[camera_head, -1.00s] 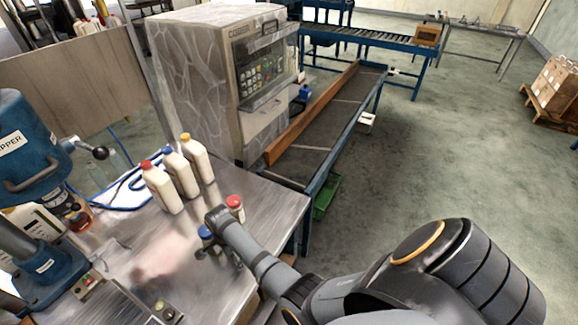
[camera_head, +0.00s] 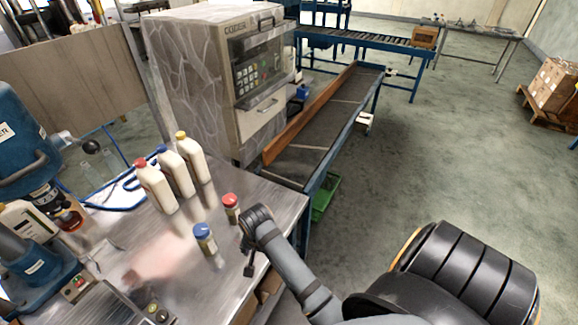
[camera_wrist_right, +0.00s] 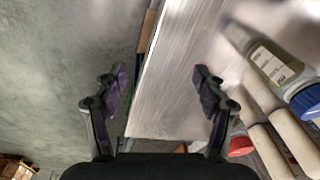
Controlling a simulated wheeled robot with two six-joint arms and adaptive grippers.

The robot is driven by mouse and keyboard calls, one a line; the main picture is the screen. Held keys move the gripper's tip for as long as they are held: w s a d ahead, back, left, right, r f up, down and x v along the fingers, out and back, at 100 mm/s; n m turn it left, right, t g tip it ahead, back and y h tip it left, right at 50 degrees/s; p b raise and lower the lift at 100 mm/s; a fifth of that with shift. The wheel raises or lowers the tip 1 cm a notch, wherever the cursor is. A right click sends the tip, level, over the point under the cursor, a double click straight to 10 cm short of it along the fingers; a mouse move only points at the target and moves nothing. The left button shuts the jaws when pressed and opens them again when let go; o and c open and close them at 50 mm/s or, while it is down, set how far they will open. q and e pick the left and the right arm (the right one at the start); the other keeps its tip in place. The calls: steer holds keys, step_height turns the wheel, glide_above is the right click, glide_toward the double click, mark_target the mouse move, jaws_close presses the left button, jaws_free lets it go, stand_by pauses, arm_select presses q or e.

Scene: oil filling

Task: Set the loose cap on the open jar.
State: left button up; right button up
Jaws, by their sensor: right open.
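A small jar (camera_head: 205,242) with a blue cap (camera_head: 202,230) on its top stands upright near the front edge of the metal table. It also shows at the right in the right wrist view (camera_wrist_right: 275,65), with a label on its side. A second small jar (camera_head: 231,213) with a red cap (camera_head: 229,200) stands just behind it. No loose cap and no uncapped jar show. My right gripper (camera_head: 247,262) is open and empty, to the right of the blue-capped jar and apart from it. In the right wrist view its spread fingers (camera_wrist_right: 161,82) frame the table edge. My left gripper is not in view.
Three white bottles (camera_head: 175,175) with red, blue and yellow caps stand behind the jars. A blue press machine (camera_head: 30,200) is at the left. A conveyor (camera_head: 325,125) runs behind the table's right edge (camera_head: 305,200).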

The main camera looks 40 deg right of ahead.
steer(key=s+d+f+n+t, duration=0.1)
steer(key=s+d+f+n, duration=0.2)
steer(key=s+f+n, duration=0.5)
steer(key=shift+s+d+f+n, duration=0.35)
steer(key=shift+s+n, duration=0.1)
steer(key=shift+n, duration=0.75)
steer(key=s+d+f+b, duration=0.1)
steer(key=s+f, duration=0.4)
steer(key=f, duration=0.6)
steer(key=s+d+f, duration=0.1)
steer(key=s+f, duration=0.3)
steer(key=f, duration=0.7)
steer(key=s+f+g, duration=0.1)
steer(key=s+f, duration=0.7)
steer(key=s, duration=0.6)
steer(key=shift+d+f+n+b, duration=0.2)
steer(key=shift+d+n+b, duration=0.1)
steer(key=shift+b, duration=0.1)
